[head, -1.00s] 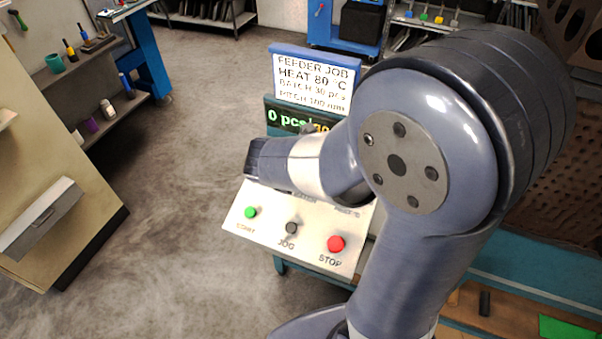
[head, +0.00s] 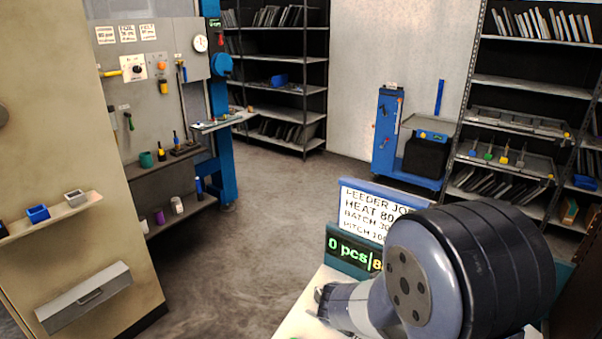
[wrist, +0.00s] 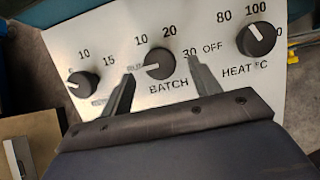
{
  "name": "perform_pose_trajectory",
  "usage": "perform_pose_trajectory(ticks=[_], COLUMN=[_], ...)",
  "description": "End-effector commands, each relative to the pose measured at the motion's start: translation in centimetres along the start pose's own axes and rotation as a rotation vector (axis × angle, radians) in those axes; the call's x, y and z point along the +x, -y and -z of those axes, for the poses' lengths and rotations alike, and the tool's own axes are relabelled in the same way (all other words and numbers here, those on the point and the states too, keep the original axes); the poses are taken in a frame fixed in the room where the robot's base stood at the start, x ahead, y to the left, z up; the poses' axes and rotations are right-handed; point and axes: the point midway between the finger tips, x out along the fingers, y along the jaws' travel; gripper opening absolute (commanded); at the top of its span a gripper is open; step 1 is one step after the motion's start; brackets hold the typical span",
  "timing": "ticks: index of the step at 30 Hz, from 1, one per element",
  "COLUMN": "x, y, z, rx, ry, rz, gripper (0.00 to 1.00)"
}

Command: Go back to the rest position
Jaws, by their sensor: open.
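My gripper shows in the wrist view (wrist: 160,88) with its two dark fingers spread apart and nothing between them but the view of the panel behind. The fingers point at the white control panel (wrist: 185,103), near the BATCH knob (wrist: 159,64). A left knob (wrist: 83,84) and the HEAT knob (wrist: 256,39) stand on either side. I cannot tell the exact gap to the panel. In the head view my arm covers much of the panel, and the gripper (head: 322,303) is partly seen at its left end.
A job sign (head: 375,215) and a green-lettered counter display (head: 352,250) stand behind the panel. A beige cabinet (head: 75,150) with a drawer is at the left. Shelving racks (head: 530,85) and a blue cart (head: 390,135) are at the back. The floor (head: 240,235) between is clear.

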Motion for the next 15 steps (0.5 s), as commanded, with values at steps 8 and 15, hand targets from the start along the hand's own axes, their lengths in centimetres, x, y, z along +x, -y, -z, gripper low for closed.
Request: perform_pose_trajectory(ticks=[8,15], x=[2.5,2.4], y=[0.0,0.0], z=[0.1,0.0], rx=[0.001,0.026], ry=[-0.001,0.000], rz=[0.000,0.008], gripper=[0.59,0.59])
